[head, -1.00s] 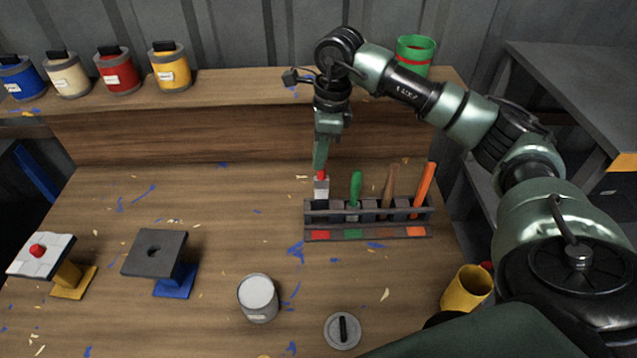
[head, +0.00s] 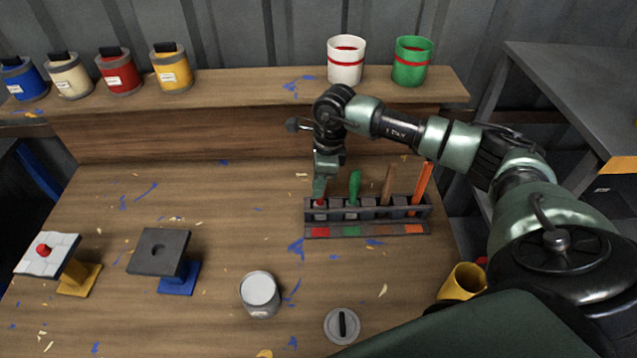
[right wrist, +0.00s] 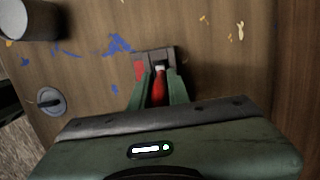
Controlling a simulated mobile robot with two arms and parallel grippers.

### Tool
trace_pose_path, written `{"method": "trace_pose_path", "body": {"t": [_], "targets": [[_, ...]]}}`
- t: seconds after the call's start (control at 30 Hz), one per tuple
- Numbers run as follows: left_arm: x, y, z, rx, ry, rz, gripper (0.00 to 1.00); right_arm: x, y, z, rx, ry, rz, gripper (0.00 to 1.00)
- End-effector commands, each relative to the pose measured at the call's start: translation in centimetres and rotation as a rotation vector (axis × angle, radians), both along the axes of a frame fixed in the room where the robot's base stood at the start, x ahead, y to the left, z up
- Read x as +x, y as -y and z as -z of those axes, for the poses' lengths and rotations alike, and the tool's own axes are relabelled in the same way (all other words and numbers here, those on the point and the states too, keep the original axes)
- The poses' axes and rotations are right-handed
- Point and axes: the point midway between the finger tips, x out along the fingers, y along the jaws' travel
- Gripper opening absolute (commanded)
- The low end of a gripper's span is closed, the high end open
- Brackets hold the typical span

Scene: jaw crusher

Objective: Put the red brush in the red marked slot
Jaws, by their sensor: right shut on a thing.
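The dark rack (head: 368,230) stands on the workbench with coloured marks along its front. The red mark (head: 319,232) is at its left end; it also shows in the right wrist view (right wrist: 139,70). The red brush (head: 320,204) is upright in the left-end slot behind that mark, its lower part down between the rack's rails. My right gripper (head: 319,193) is above the slot, shut on the brush's red handle, which shows between the fingers in the right wrist view (right wrist: 158,88). Whether the brush rests on the slot's bottom is hidden. My left gripper is out of view.
Green (head: 354,188), brown (head: 388,184) and orange (head: 422,188) handled tools stand in the rack's other slots. A grey can (head: 260,294) and a round lid (head: 342,326) lie nearer. A yellow cup (head: 463,283) is at right.

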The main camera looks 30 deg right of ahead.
Motion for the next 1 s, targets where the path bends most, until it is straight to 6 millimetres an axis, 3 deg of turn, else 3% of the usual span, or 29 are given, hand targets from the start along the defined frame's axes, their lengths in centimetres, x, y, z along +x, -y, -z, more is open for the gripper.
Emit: {"method": "trace_pose_path", "body": {"t": [0.07,0.1,0.17,0.57,0.67,1.0], "targets": [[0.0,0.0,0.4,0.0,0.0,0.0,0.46,0.0,0.0,0.4,0.0,0.0,0.0,0.0],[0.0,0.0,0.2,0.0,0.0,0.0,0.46,0.0,0.0,0.2,0.0,0.0,0.0,0.28],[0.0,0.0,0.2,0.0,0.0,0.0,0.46,0.0,0.0,0.2,0.0,0.0,0.0,0.39],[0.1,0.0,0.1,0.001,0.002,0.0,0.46,0.0,0.1,-0.4,-0.001,0.001,0.0,0.39],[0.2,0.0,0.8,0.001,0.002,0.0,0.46,0.0,0.3,-1.7,0.0,0.004,0.001,0.39],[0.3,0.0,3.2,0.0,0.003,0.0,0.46,-0.5,1.1,-8.8,-0.001,0.005,0.001,0.39]]}}
